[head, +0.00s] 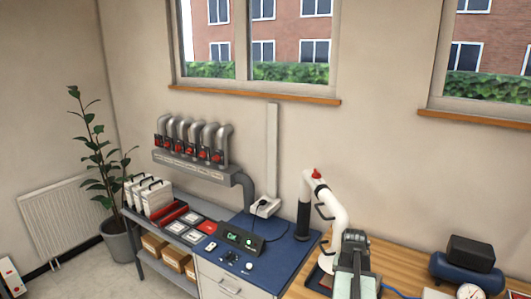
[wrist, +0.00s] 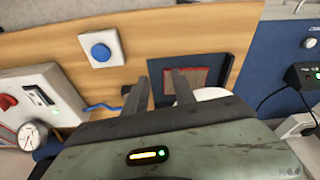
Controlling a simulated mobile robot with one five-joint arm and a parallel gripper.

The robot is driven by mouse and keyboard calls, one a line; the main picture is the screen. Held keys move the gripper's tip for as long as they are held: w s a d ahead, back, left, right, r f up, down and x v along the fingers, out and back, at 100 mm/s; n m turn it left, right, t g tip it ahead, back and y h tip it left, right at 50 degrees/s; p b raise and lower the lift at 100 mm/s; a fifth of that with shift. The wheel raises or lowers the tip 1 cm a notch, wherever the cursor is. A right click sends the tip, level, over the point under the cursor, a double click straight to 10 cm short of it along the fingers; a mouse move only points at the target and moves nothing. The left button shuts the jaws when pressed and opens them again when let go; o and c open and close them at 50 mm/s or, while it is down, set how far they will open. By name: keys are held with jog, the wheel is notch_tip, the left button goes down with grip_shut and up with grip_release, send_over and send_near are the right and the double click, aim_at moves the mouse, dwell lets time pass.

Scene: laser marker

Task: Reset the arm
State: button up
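My gripper (wrist: 160,92) shows in the wrist view as two dark grey fingers with a clear gap between them. It is open and nothing is held. Its grey-green housing fills the bottom of that view, with a yellow bar and a green light lit. In the head view, the grey-green end of my arm is low and right of centre, over the wooden table (head: 395,256). Beyond the fingers in the wrist view lies a dark-framed reddish panel (wrist: 201,81) on the wood. I cannot tell whether the fingers touch anything.
A white curved tube (head: 333,212) with a red knob stands close to my arm. A blue bench top (head: 262,222) carries a control box (head: 242,240). A blue button on a white plate (wrist: 100,50) and a white box with a gauge (wrist: 37,100) are on the wood.

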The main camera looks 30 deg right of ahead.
jog(key=w+a+f+n, duration=0.1)
jog(key=w+a+n, duration=0.1)
jog(key=w+a, duration=0.35)
jog(key=w+a+n+y, duration=0.1)
jog(key=w+a, duration=0.2)
jog(key=a, duration=0.5)
jog(key=w+a+f+n, duration=0.1)
jog(key=w+a+n, duration=0.1)
jog(key=w+a, duration=0.35)
jog(key=a+n+g+y+b, duration=0.1)
jog(key=a+n, duration=0.5)
jog(key=a, duration=2.3)
jog(key=shift+s+a+f+b, duration=0.15)
jog(key=shift+a+f+b, duration=0.25)
jog(key=shift+b, duration=0.05)
